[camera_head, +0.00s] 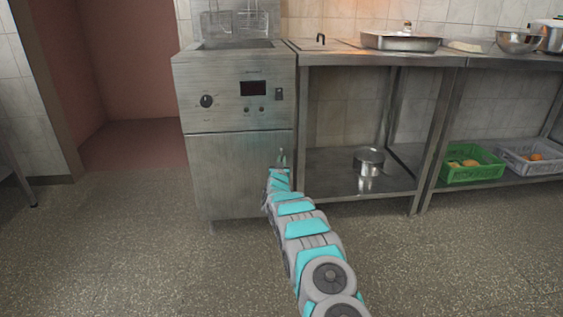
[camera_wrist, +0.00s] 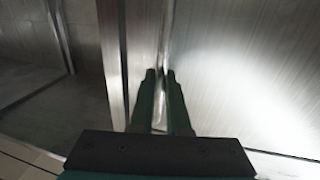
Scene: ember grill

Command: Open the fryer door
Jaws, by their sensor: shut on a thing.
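The fryer (camera_head: 235,95) is a steel cabinet with a knob, a dark display and baskets on top. Its door (camera_head: 230,175) is the plain lower panel and looks closed. My gripper (camera_head: 281,158) is at the upper right part of the door. In the wrist view, the two dark green fingers of my gripper (camera_wrist: 160,73) are shut on the upright metal handle (camera_wrist: 166,35). The bright door panel (camera_wrist: 240,70) fills the right of that view. In the head view my gripper and arm hide the handle and part of the door's right edge.
A steel table (camera_head: 345,55) with a lower shelf stands right of the fryer. A pot (camera_head: 369,160), a green crate (camera_head: 472,172) and a grey crate (camera_head: 530,165) are on lower shelves. The floor (camera_head: 130,250) in front and to the left is clear.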

